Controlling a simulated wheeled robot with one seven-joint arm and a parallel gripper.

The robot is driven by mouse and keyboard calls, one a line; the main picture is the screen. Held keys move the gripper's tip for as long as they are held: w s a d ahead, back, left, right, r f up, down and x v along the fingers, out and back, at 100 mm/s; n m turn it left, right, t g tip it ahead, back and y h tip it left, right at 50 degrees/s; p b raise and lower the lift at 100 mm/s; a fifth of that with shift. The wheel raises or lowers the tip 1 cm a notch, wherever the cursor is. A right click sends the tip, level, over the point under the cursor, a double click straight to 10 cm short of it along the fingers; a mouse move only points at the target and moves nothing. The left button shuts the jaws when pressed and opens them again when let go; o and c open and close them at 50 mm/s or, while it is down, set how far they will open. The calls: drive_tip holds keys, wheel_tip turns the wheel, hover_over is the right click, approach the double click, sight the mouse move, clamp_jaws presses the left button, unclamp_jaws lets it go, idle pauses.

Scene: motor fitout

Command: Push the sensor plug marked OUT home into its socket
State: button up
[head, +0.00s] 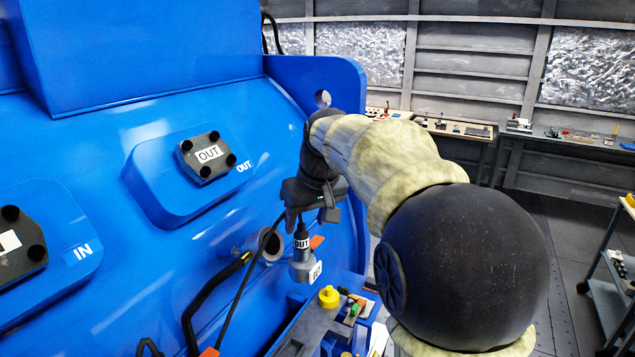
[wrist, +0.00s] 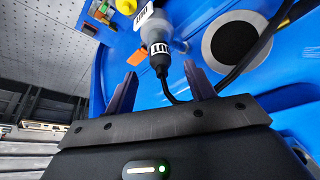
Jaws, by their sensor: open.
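The black sensor plug (head: 302,237) has a white OUT band and stands upright on a grey cylindrical socket (head: 303,268) beside the blue motor housing. A white label (head: 315,272) marks the socket. In the wrist view the plug (wrist: 160,60) meets the grey socket (wrist: 154,32); I cannot tell how deep it sits. A black cable leaves the plug's back end. My gripper (head: 310,212) is just above the plug. In the wrist view my gripper (wrist: 160,69) is open, its two fingers apart on either side of the plug's back end and cable, with gaps.
A round grey port (head: 270,246) and a thick black cable (head: 189,312) are left of the socket. An orange tag (head: 317,242) is close behind the plug. A blue tray (head: 345,285) with a yellow knob (head: 329,296) stands to the lower right. OUT (head: 205,158) and IN covers are on the housing.

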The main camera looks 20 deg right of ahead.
drive_tip(key=b+v, duration=0.1)
drive_tip(key=v, duration=1.1)
drive_tip(key=shift+s+r, duration=0.15)
drive_tip(key=shift+r, duration=0.15)
drive_tip(key=shift+a, duration=0.1)
